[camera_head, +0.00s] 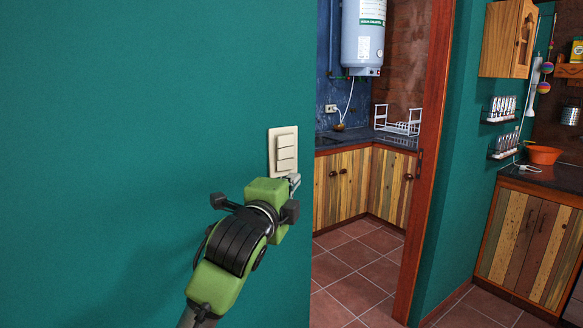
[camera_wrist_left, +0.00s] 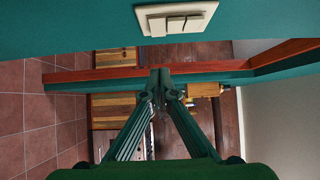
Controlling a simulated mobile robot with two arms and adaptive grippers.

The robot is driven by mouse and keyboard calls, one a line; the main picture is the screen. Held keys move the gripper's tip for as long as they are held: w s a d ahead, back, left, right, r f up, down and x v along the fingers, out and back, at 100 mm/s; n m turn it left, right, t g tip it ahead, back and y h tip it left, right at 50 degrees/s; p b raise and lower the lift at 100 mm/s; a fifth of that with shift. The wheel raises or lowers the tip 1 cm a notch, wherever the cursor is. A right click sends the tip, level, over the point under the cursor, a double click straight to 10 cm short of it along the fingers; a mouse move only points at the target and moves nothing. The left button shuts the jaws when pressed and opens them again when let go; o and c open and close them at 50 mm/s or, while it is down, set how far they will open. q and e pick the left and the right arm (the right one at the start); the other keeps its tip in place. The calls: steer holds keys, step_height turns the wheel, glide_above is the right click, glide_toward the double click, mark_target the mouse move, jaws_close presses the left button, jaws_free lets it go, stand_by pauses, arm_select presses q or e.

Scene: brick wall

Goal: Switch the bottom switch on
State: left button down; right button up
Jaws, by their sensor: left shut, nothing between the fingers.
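A cream switch plate (camera_head: 283,150) with three stacked rockers is on the teal wall in the head view. The bottom switch (camera_head: 286,165) is the lowest rocker, just above my left gripper's fingertips. My left gripper (camera_head: 294,181) is shut and empty, at the plate's lower right corner; I cannot tell whether it touches. In the left wrist view the plate (camera_wrist_left: 178,18) lies sideways at the top, above the shut fingertips (camera_wrist_left: 160,76). With the floor at the left there, the leftmost rocker (camera_wrist_left: 157,26) appears to be the bottom switch. My right gripper is not in view.
Right of the plate the teal wall ends at a doorway with a reddish wooden frame (camera_head: 425,170). Beyond are wooden cabinets (camera_head: 357,185), a white water heater (camera_head: 363,35) and a tiled floor (camera_head: 355,265). A counter with an orange bowl (camera_head: 543,154) stands far right.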

mark_target(291, 168)
arm_select(q)
steer(key=shift+w+a+p, duration=0.15)
steer(key=shift+w+p, duration=0.95)
steer(key=shift+w, duration=3.6)
steer(key=shift+w+r+p, duration=0.15)
steer(key=shift+w+p, duration=0.05)
steer(key=shift+p, duration=0.35)
steer(key=shift+w, duration=0.1)
